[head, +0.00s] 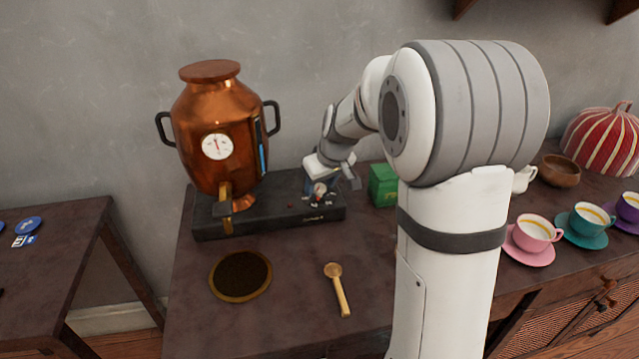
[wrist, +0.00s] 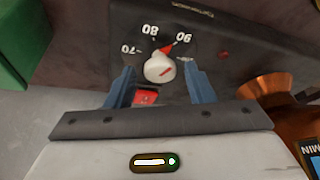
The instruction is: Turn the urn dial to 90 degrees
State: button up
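The copper urn (head: 208,110) stands on a black base (head: 262,211) with the dial (head: 319,188) at its right end. In the wrist view the dial's white knob (wrist: 159,69) carries a red mark, and a scale reads 70, 80 and 90. A red wedge (wrist: 168,47) shows between 80 and 90. My gripper (wrist: 159,70) is open, with one blue finger on each side of the knob and gaps between fingers and knob. In the head view my gripper (head: 322,184) is at the dial, partly hiding it.
A red switch (wrist: 146,97) sits between the fingers, beside the knob. A green box (head: 383,186) stands right of the base. A round dark-topped mat (head: 241,275) and a wooden spoon (head: 338,288) lie in front. Cups (head: 534,232) stand at the right.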

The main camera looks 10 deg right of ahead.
aim_at(326, 205)
jog(key=c, duration=0.8)
jog(key=shift+c, duration=0.2)
jog(key=shift+m+p, duration=0.3)
jog(key=shift+m, duration=0.2)
jog(key=o, duration=1)
jog(key=shift+c, duration=0.2)
jog(key=a+p+v, duration=0.1)
jog(key=v, duration=0.6)
jog(key=shift+d+r, duration=0.35)
jog(key=shift+r, duration=0.1)
jog(key=shift+s, duration=0.15)
